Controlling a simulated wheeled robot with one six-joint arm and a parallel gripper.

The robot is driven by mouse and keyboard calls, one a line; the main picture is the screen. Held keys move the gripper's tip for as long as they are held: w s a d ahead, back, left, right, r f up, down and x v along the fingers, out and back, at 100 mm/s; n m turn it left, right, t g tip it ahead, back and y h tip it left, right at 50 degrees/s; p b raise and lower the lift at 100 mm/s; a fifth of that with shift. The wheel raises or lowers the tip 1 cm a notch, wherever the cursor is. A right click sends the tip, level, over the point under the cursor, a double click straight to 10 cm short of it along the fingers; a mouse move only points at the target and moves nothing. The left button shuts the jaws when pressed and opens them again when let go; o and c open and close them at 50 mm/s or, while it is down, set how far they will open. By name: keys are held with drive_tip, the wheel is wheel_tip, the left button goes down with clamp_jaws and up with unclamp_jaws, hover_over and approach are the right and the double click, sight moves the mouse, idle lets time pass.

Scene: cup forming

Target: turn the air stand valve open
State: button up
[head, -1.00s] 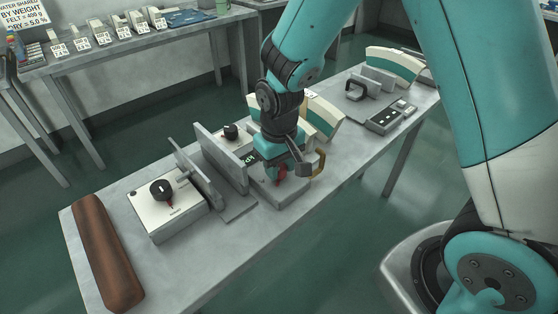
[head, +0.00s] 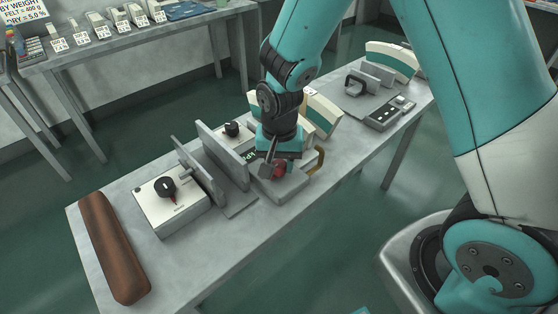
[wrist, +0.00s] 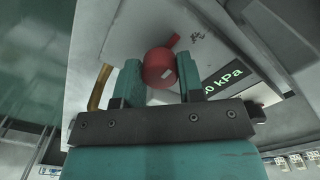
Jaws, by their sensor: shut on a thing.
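The red valve knob (head: 280,169) sits on top of the grey air stand (head: 283,191) in the middle of the bench. In the wrist view the round red knob (wrist: 158,66), with a short handle pointing up and right, lies between the two teal fingers. My gripper (wrist: 160,78) is shut on this knob from above; it also shows in the head view (head: 273,170). A dark display (wrist: 228,76) beside the knob shows green text ending in "0 kPa"; its first part is hidden by a finger. A brass pipe (head: 318,161) curves from the stand's right side.
A white box with a black dial (head: 166,188) and upright grey plates (head: 221,157) stand left of the air stand. A brown roll (head: 112,246) lies at the bench's left end. Cream and teal curved pieces (head: 322,113) stand behind. The front bench strip is clear.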

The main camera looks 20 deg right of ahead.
sight(280, 164)
drive_tip(key=shift+w, duration=0.1)
idle(0.3)
drive_tip(key=o, duration=0.9)
drive_tip(key=shift+r, duration=0.1)
wheel_tip(280, 164, up, 17)
drive_tip(key=shift+r, duration=0.15)
drive_tip(key=shift+p, duration=0.3)
drive_tip(key=s+a+r+n+y, duration=0.1)
drive_tip(key=s+n, duration=0.3)
drive_tip(key=s, duration=0.2)
drive_tip(key=s+a+r+n+y, duration=0.1)
drive_tip(key=s+a+r+n, duration=0.1)
drive_tip(key=s+n, duration=0.2)
drive_tip(key=s+a+r+n+y, duration=0.1)
drive_tip(key=s+n, duration=0.3)
drive_tip(key=s, duration=0.4)
drive_tip(key=shift+s+a+r+n+y+p, duration=0.15)
drive_tip(key=shift+s+a+r+y+p, duration=0.05)
drive_tip(key=shift+r+y, duration=0.15)
drive_tip(key=shift+s+a+r+n+y+p, duration=0.15)
drive_tip(key=shift+s+r+y+p, duration=0.1)
drive_tip(key=shift+r, duration=0.1)
